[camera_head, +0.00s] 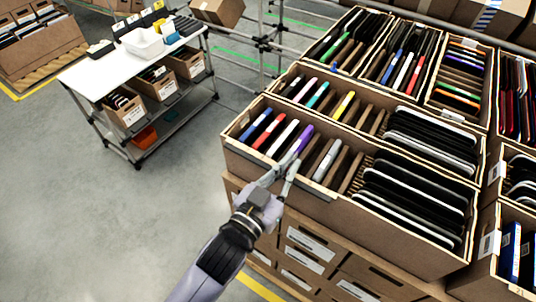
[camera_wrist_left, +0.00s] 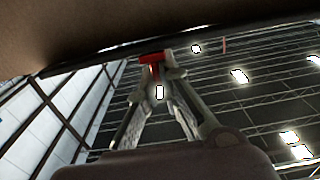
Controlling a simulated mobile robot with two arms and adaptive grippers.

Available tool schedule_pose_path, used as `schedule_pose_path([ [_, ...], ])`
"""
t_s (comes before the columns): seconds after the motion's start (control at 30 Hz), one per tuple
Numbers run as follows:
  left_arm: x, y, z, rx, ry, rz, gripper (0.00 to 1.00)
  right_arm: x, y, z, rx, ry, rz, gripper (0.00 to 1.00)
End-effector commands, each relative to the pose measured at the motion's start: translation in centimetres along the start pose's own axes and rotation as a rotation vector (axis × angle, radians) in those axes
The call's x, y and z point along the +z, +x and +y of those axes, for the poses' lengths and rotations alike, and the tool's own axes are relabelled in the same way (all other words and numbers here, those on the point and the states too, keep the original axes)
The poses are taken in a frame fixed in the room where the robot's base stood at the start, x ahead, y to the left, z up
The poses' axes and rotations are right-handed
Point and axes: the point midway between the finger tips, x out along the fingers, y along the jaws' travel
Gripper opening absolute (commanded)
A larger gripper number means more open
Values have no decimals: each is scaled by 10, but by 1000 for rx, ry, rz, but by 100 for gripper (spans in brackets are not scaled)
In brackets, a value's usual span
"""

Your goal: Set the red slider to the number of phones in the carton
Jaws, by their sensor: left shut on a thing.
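The red slider (camera_wrist_left: 153,60) shows in the left wrist view, between the fingertips of my left gripper (camera_wrist_left: 160,77). It is small and partly covered by the fingers. In the head view my left gripper (camera_head: 280,172) is at the front wall of the nearest carton (camera_head: 315,200), and the slider is hidden there. The gripper is shut on the slider. This tilted carton holds coloured phones (camera_head: 284,138) standing on edge at left, brown dividers, and a row of dark phones (camera_head: 415,200) at right. Any scale by the slider is not readable.
More tilted cartons (camera_head: 335,87) with phones and dividers stand behind and to the right. Closed brown boxes (camera_head: 310,242) are below. A white-topped cart (camera_head: 112,70) with bins stands at the upper left. The grey floor (camera_head: 90,220) at left is clear.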

Motion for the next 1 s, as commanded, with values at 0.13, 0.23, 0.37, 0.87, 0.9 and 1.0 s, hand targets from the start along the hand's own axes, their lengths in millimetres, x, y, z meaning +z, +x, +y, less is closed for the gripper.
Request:
schedule_pose_path([
  [0.13, 1, 0, 10, -1, -1, -5, 0, 0, 0, 0, 0, 0, 0, 36],
  [0.23, 1, 0, 10, -1, 0, -5, 0, 0, 0, 0, 0, 0, 0, 36],
  [0.37, 1, 0, 9, -1, 0, -5, 0, 0, 0, 0, 0, 0, 0, 36],
  [0.87, 0, 0, 9, -1, 2, -2, 27, 0, 0, 0, 0, 0, 0, 36],
  [0.9, 0, 0, 9, -1, 2, -2, 27, 0, 0, 0, 0, 0, 0, 36],
  [1.0, 0, -1, 9, -1, 2, -2, 27, 0, 0, 1, 1, -1, 0, 36],
])
